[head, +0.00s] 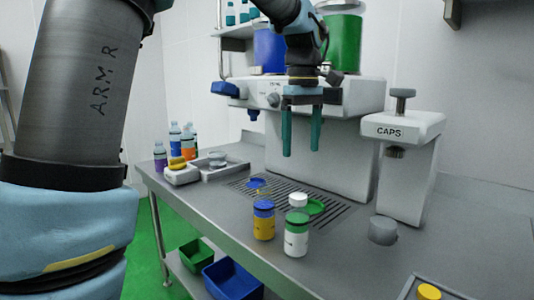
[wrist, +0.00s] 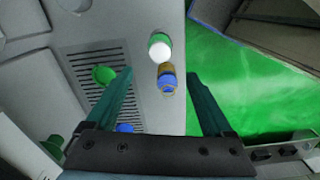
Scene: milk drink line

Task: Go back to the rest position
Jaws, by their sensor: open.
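My gripper (head: 301,130) hangs in the air over the bench, pointing down, with its two teal fingers apart and nothing between them. In the wrist view my gripper (wrist: 158,105) is also open and empty. Below it on the bench stand a yellow bottle with a blue band (head: 264,220) and a white bottle with a green band and white cap (head: 297,232). The wrist view shows the yellow bottle (wrist: 167,80) and the white-capped bottle (wrist: 160,47) from above. They stand apart from the fingers.
A filling machine (head: 345,150) with blue and green tanks stands behind the gripper. A capping stand (head: 403,160) marked CAPS is to the right. A drain grate (head: 335,211) holds blue and green discs. Trays and several small bottles are at the left. Bins (head: 232,279) sit below.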

